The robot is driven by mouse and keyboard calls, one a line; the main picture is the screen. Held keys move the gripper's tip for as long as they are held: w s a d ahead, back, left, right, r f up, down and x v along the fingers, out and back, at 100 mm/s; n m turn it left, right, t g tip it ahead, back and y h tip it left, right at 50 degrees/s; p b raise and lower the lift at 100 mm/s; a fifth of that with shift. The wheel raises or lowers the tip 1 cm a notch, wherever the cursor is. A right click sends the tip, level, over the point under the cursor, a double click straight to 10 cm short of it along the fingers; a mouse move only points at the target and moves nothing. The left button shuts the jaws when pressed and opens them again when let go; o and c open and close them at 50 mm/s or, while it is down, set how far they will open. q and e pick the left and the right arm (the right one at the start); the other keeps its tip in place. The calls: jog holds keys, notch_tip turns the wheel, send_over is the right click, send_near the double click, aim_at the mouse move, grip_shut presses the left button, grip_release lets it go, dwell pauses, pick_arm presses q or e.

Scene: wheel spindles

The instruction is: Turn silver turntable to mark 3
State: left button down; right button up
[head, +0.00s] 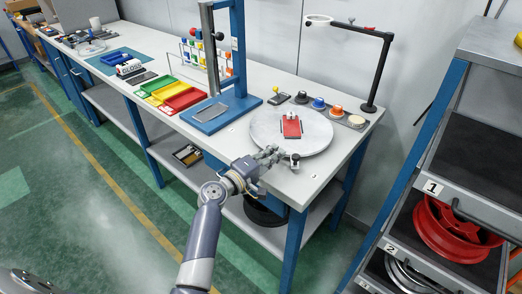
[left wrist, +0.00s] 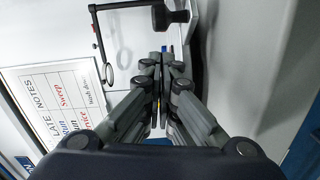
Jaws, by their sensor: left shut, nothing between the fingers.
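The silver turntable (head: 265,125) is a round light-grey disc on the near right part of the bench. A red block with a dark part (head: 291,128) lies on it. A small dark knob with a pale base (head: 295,161) is at the disc's front edge. My left gripper (head: 278,152) is shut and empty, its fingertips over the disc's front rim, just left of the knob. I cannot tell whether they touch it. In the left wrist view the fingers (left wrist: 161,68) are together. Small white labels (head: 313,176) sit beside the disc, too small to read surely. My right gripper is out of view.
A blue stand (head: 240,60) rises left of the disc. Several colored knobs (head: 318,103) line its back, beside a black lamp arm (head: 380,70). Colored trays (head: 160,90) lie farther left. A shelf rack with a red wheel (head: 450,235) stands right. A notes board (left wrist: 60,105) shows.

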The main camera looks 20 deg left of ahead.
aim_at(294, 158)
pick_arm(q)
jog(key=shift+s+d, duration=0.2)
jog(key=shift+d, duration=0.6)
jog(key=d, duration=0.2)
jog(key=w+d, duration=0.1)
jog(key=d, duration=0.2)
jog(key=shift+w+d, duration=0.1)
jog(key=shift+w, duration=0.05)
jog(key=shift+a, duration=0.2)
